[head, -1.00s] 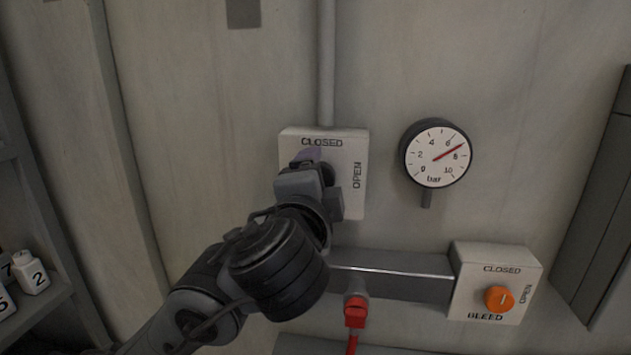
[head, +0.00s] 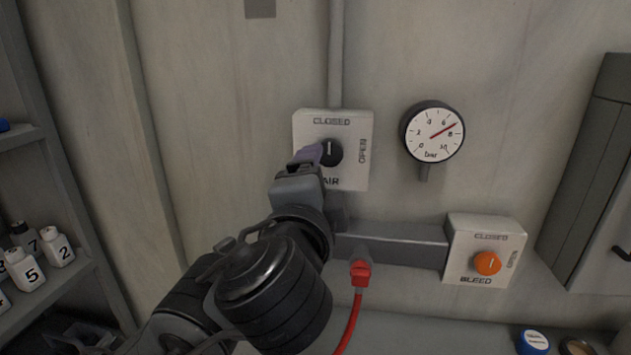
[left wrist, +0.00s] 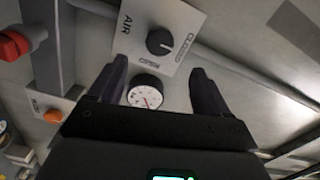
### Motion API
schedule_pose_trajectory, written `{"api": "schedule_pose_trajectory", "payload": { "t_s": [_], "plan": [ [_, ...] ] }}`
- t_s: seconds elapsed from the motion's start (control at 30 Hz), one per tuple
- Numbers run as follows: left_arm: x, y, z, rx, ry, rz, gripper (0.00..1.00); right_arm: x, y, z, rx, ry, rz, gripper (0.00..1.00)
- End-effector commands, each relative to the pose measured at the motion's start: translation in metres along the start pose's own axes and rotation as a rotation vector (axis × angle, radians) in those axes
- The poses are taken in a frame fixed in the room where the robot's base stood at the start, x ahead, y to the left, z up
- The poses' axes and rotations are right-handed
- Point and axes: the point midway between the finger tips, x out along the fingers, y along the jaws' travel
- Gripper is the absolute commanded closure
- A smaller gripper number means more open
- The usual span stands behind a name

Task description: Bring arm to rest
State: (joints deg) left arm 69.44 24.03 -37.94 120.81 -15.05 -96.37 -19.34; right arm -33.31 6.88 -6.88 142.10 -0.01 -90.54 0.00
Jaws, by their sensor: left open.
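My left gripper (head: 310,156) is open and empty, in front of the white AIR valve plate (head: 346,180). Its purple fingertips overlap the left edge of the black AIR knob (head: 331,153) in the head view. The knob's white mark stands upright, toward CLOSED. The left wrist view shows two spread fingers (left wrist: 158,68), with the AIR knob (left wrist: 160,42) beyond and between them, apart from both. My right gripper is not in view.
A pressure gauge (head: 434,132) reads between 6 and 8 bar. Right below are the BLEED plate (head: 458,250) and its orange knob (head: 487,263). A red connector and hose (head: 360,274) hang below the duct. Numbered bottles (head: 58,250) stand on the left shelf. A grey cabinet (head: 590,180) is at right.

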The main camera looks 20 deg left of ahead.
Motion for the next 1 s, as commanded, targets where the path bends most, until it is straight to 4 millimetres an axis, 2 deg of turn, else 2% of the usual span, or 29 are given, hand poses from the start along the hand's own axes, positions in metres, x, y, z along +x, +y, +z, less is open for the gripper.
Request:
{"api": "schedule_pose_trajectory", "payload": {
  "t_s": [0.27,0.37,0.47,0.57,0.77,0.87,1.0],
  "plan": [
    [0.001,0.003,0.000,-0.003,0.001,0.007,0.22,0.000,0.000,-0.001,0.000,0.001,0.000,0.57],
    [0.003,0.017,0.002,-0.019,0.003,0.036,0.22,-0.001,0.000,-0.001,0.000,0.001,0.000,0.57],
    [0.005,0.043,0.006,-0.057,0.006,0.095,0.22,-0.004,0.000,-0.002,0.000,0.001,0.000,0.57],
    [0.007,0.084,0.014,-0.120,0.004,0.185,0.22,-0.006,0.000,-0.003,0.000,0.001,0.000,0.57],
    [-0.004,0.185,0.040,-0.296,-0.040,0.410,0.22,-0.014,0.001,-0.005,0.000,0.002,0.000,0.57],
    [-0.018,0.235,0.058,-0.391,-0.087,0.519,0.22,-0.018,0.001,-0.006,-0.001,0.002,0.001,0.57],
    [-0.048,0.299,0.087,-0.522,-0.180,0.661,0.22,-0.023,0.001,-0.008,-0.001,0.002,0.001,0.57]
  ]
}}
